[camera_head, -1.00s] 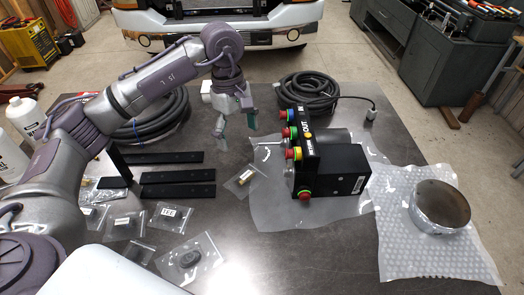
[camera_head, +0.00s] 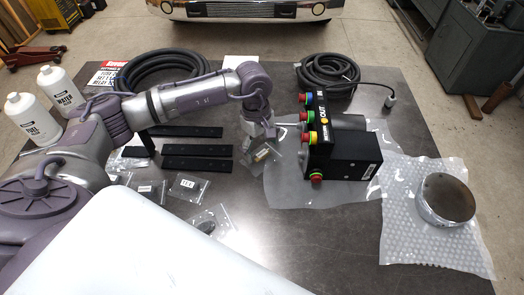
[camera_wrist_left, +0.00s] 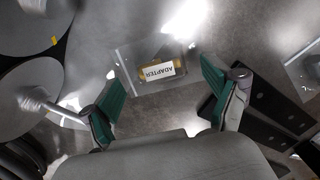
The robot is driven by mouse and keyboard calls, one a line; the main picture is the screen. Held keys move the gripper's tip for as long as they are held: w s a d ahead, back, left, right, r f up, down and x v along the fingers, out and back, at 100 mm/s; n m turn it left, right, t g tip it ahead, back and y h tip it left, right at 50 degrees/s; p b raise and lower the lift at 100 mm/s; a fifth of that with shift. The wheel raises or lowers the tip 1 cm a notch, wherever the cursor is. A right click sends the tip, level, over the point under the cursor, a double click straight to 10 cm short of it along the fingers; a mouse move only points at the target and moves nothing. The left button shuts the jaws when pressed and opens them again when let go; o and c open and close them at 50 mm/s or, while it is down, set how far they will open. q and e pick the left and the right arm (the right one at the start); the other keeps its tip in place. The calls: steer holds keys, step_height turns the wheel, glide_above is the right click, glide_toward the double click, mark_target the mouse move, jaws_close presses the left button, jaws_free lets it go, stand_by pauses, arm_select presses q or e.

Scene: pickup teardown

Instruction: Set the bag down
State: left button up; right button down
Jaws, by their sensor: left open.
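A small clear zip bag labelled ADAPTER (camera_wrist_left: 158,70), with a brass-coloured part inside, lies between the spread fingers of my left gripper (camera_wrist_left: 162,76) in the left wrist view. The fingers look apart from it on both sides. In the head view the bag (camera_head: 262,156) appears flat on the dark table (camera_head: 330,235), at the left edge of a clear plastic sheet. My left gripper (camera_head: 262,140) is open, low over the bag, and partly hides it. My right gripper is not in view.
A black control box with coloured buttons (camera_head: 342,155) stands just right of the bag. Black bars (camera_head: 197,163) and other small bags (camera_head: 188,186) lie to the left. Coiled hoses (camera_head: 330,72) lie behind. A round metal part (camera_head: 446,200) sits on bubble wrap. The front middle table is clear.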

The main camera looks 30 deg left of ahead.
arm_select(q)
steer(key=shift+w+d+f, duration=0.1)
steer(key=shift+d+f, duration=0.05)
steer(key=shift+f, duration=0.85)
steer(key=shift+r, duration=0.1)
steer(key=c, duration=1.4)
